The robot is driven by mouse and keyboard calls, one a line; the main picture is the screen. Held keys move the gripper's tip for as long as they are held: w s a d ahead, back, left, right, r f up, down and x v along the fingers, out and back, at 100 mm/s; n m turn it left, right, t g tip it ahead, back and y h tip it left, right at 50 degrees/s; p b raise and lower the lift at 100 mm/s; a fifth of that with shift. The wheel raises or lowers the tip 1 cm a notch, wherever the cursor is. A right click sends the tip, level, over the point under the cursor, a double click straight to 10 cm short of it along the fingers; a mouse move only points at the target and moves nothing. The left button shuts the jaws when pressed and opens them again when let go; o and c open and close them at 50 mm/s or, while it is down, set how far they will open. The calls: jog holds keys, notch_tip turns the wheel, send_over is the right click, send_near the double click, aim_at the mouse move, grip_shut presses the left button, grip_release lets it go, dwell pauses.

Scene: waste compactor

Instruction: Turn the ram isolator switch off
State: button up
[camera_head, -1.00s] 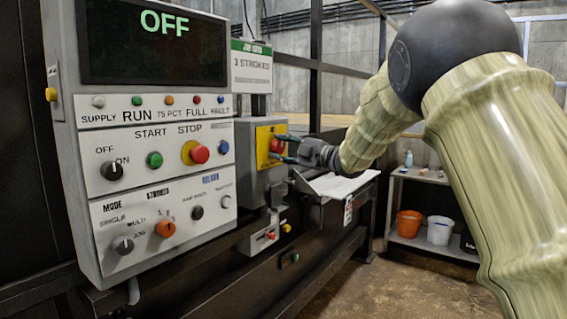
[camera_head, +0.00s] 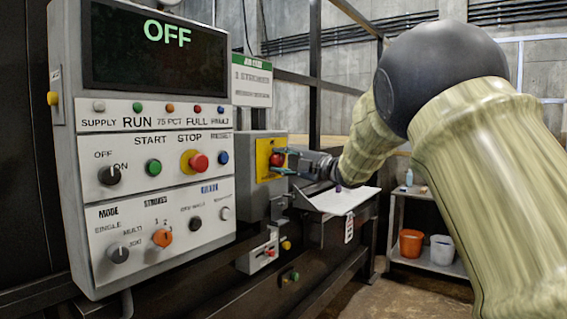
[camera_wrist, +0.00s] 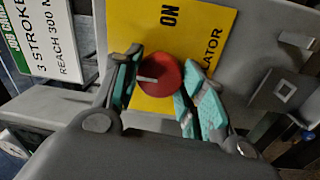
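The ram isolator switch is a round red knob (camera_head: 276,160) on a yellow plate (camera_head: 263,167), on a grey box right of the control panel. In the wrist view the red knob (camera_wrist: 160,75) has a short white mark toward its left side. The yellow plate (camera_wrist: 150,30) reads "ON" and part of "ISOLATOR". My gripper (camera_head: 283,161) is at the switch. In the wrist view, the teal-padded fingers of my gripper (camera_wrist: 158,92) stand on either side of the knob, apart. The right finger overlaps the knob's edge; I cannot tell whether it touches.
The control panel (camera_head: 75,210) with its knobs and buttons stands left of the switch box; its display (camera_head: 160,45) reads "OFF". A white shelf (camera_head: 345,200) juts out below my gripper. Orange (camera_head: 411,243) and white (camera_head: 442,250) buckets stand on a rack at right.

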jog(key=o, duration=0.5)
jog(key=shift+c, duration=0.2)
jog(key=shift+s, duration=0.1)
jog(key=v, duration=1.2)
